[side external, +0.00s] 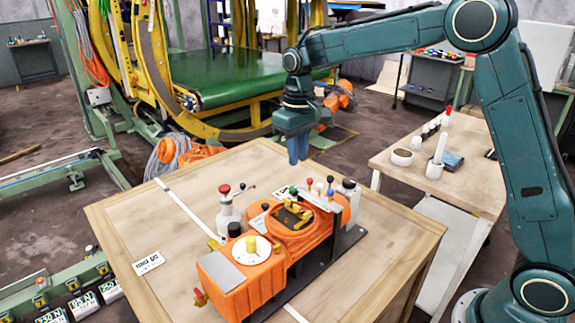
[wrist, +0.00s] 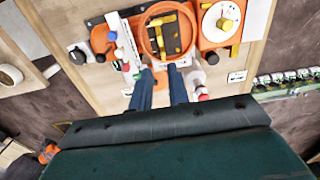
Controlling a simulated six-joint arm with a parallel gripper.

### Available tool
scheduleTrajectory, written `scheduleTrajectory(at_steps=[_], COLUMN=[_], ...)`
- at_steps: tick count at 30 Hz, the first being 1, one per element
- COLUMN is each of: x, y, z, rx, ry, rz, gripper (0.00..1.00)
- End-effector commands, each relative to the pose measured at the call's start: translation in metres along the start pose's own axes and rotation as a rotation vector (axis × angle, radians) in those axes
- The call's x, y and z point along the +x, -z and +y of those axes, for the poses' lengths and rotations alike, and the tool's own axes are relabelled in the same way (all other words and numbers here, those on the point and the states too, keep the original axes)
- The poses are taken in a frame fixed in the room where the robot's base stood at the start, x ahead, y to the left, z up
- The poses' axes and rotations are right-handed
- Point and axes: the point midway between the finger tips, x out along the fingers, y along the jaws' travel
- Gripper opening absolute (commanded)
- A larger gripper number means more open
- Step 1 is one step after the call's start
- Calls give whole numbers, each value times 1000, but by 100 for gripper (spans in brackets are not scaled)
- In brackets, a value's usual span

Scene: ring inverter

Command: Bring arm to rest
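My gripper (side external: 298,160) points down in the air above the far edge of the wooden table (side external: 140,225). In the wrist view my gripper (wrist: 160,76) shows two blue fingers spread apart with nothing between them. The orange machine (side external: 235,285) stands on the table on a dark base, nearer the camera than my gripper and apart from it. It carries a white round dial with a yellow knob (side external: 252,246), and a ring-shaped part with yellow pieces (wrist: 168,35) shows in the wrist view.
A white bottle with a red cap (side external: 227,215) and coloured-knob levers (side external: 318,187) stand around the machine. A side table (side external: 455,185) with bowls and cups is at the right. A green conveyor in a yellow frame (side external: 225,80) is behind. The table's left part is mostly clear.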

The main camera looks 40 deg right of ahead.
Motion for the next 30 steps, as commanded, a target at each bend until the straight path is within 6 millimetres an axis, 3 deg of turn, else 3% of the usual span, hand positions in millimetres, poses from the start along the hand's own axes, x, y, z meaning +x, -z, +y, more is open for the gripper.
scheduleTrajectory(at_steps=[10, 16, 23, 30], x=[-2, -14, -43, -72], y=[-1, -12, -45, -92], z=[0, 1, 4, 6], rx=[0, 1, 3, 6], ry=[0, 0, 1, 1], rz=[3, 25, 81, 154], gripper=[17, 17, 17, 17])
